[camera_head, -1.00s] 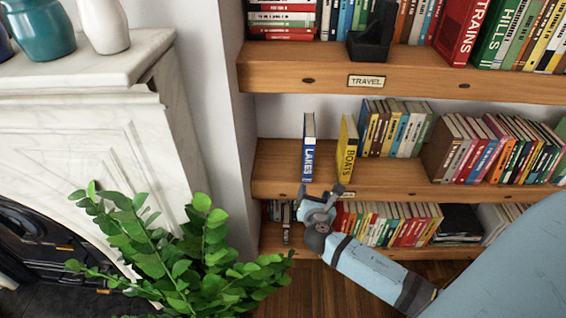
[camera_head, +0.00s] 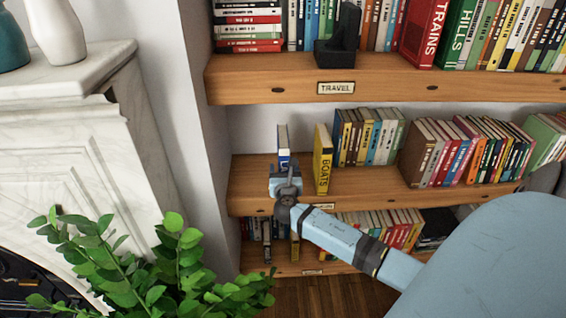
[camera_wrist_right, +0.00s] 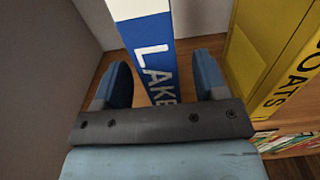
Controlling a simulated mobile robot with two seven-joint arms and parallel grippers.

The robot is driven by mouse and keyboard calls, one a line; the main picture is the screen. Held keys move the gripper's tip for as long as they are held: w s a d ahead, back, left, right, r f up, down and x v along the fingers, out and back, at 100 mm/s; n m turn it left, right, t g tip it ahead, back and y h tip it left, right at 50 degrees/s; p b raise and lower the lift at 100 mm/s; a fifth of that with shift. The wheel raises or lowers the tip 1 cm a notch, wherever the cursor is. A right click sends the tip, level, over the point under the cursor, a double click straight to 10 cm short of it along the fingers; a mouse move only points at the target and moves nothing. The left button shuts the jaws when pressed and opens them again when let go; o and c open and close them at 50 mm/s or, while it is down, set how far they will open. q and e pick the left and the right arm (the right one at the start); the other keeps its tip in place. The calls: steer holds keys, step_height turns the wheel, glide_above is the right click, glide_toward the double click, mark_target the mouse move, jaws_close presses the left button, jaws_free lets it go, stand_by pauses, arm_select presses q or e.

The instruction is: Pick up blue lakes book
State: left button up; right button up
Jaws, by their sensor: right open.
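The blue lakes book (camera_head: 284,143) stands upright on the middle shelf, its lower part hidden behind my right gripper (camera_head: 286,172) in the head view. In the right wrist view the book (camera_wrist_right: 150,55) shows its blue spine with white lettering and a white band at the top. My right gripper (camera_wrist_right: 160,85) is open, with one finger on either side of the spine and a gap visible on both sides. It holds nothing. My left gripper is not in view.
The yellow boats book (camera_head: 323,160) stands just right of the lakes book; it is also in the wrist view (camera_wrist_right: 265,50). A row of books (camera_head: 367,137) lies further right. The shelf above (camera_head: 270,82) overhangs. A leafy plant (camera_head: 150,265) and white mantel (camera_head: 80,75) are at left.

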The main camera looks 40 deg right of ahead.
steer(key=x, duration=0.3)
steer(key=shift+w+d, duration=0.2)
steer(key=shift+w, duration=0.05)
jaws_close()
steer(key=shift+r, duration=0.1)
